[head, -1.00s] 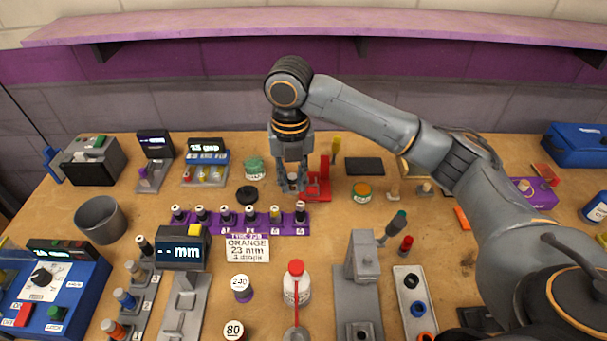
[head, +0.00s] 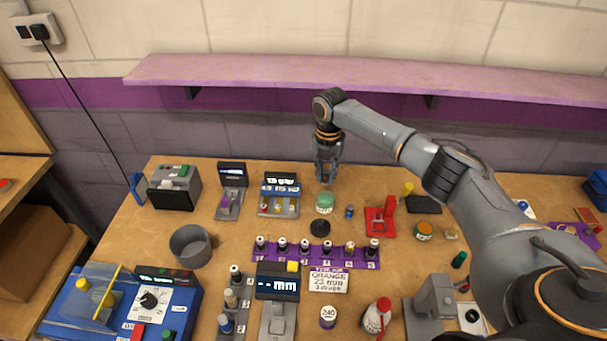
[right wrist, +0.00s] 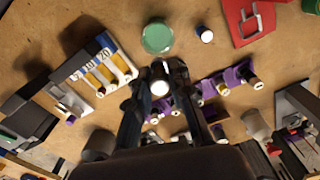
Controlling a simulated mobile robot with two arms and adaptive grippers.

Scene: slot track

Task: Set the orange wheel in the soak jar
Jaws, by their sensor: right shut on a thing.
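My right gripper (head: 326,180) is shut on a small piece with a round pale top (right wrist: 160,88), which shows between the fingers in the right wrist view. Its side colour is hidden, so I cannot tell whether it is the orange wheel. In the head view the gripper hangs above and behind a green-topped round jar (head: 324,203), which also shows just beyond the fingertips in the right wrist view (right wrist: 157,37). I cannot tell whether this is the soak jar. A black disc (head: 320,228) lies in front of it. My left gripper is out of view.
A small blue piece (head: 349,212) stands right of the green jar, with a red stand (head: 380,222) beyond. An orange-topped tin (head: 424,231) is farther right. A purple rack (head: 316,256) with several upright pieces lies in front, behind a sign reading ORANGE 23 mm (head: 329,281).

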